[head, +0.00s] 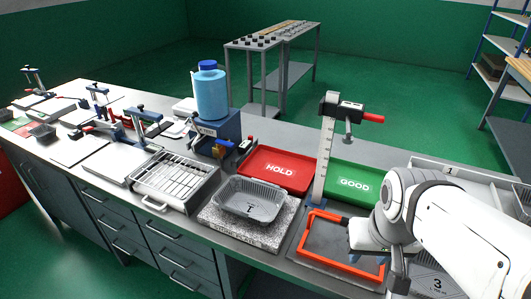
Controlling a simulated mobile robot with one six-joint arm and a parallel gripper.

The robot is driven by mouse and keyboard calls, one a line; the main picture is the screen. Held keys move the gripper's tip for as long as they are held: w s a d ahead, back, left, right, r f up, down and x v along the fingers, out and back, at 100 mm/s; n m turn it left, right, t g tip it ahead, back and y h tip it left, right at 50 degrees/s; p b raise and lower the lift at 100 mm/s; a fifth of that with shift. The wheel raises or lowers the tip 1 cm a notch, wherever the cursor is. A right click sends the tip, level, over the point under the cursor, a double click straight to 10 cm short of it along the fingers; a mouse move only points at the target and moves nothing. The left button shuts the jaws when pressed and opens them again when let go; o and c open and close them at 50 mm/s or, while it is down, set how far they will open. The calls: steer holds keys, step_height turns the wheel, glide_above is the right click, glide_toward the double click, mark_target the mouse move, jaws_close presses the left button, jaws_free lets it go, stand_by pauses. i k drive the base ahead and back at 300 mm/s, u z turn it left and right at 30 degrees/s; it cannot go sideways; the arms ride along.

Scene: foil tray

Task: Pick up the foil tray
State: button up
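The foil tray (248,212) is a grey, ribbed, shallow tray with a dark mark inside. It sits upright on a speckled stone slab (224,233) near the front of the bench, in the middle of the head view. My gripper (376,268) is to the right of the foil tray, over the orange-framed dark plate, and well apart from the tray. My white arm comes in from the right. The fingers are small and partly hidden by my wrist, so I cannot tell how far apart they are. I see nothing held.
Left of the slab stands a metal box with a wire rack (174,181). Behind are a red HOLD tray (262,179), a green GOOD tray (370,192), and a blue bottle (211,92) on a blue stand. A tall post (326,155) rises right of the slab.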

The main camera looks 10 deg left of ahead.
mark_target(250, 202)
steer(key=z, duration=0.1)
steer(key=k, duration=0.55)
steer(key=u, duration=1.75)
steer(key=k, duration=0.75)
steer(key=z, duration=0.55)
steer(key=i, duration=1)
steer(key=u, duration=0.05)
